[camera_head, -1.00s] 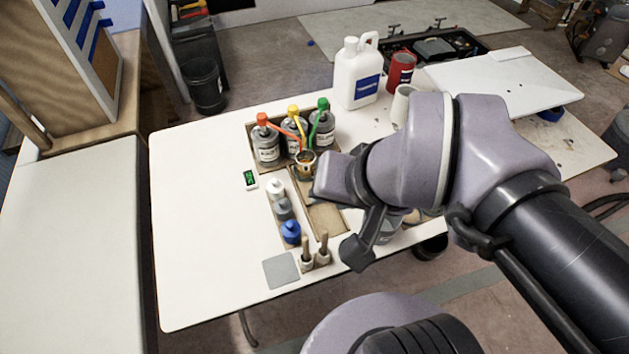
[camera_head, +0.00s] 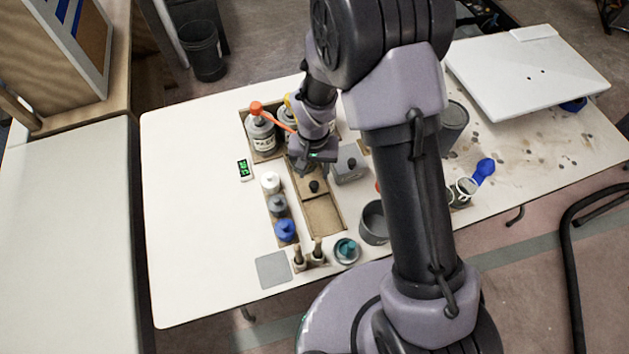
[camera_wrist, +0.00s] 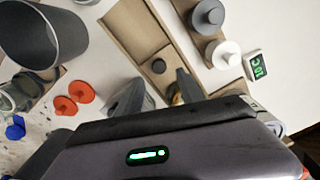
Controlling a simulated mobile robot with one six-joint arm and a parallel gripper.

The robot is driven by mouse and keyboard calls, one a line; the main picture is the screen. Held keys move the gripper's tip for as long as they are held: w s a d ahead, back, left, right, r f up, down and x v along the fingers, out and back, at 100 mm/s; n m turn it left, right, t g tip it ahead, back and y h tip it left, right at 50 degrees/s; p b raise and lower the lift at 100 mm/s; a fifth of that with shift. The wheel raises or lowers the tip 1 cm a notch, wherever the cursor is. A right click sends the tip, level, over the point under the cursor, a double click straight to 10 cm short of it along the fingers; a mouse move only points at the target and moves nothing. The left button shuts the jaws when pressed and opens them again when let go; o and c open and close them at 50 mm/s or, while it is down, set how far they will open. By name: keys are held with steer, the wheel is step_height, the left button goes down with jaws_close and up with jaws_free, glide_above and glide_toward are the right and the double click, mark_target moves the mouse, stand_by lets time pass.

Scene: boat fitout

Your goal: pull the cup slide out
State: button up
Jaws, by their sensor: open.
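The cup slide (camera_head: 308,181) is a flat wooden piece with a dark round knob (camera_head: 314,187), lying in a long wooden channel (camera_head: 323,215). The knob also shows in the wrist view (camera_wrist: 158,66). My gripper (camera_wrist: 160,92) is open, its two dark fingers spread on the near side of the knob and not closed on it. A small brownish cup shows partly beside the right finger (camera_wrist: 176,98); the rest is hidden. In the head view my gripper (camera_head: 305,163) is over the far end of the slide and hides the cup.
Bottles with coloured caps (camera_head: 262,133) stand behind the channel. Small pots (camera_head: 285,231) line its left side; a grey box (camera_head: 350,164) and a grey bucket (camera_head: 374,222) stand to its right.

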mark_target(314, 183)
step_height(314, 183, down, 7)
steer(key=shift+b, duration=0.8)
jaws_close()
stand_by(0.8)
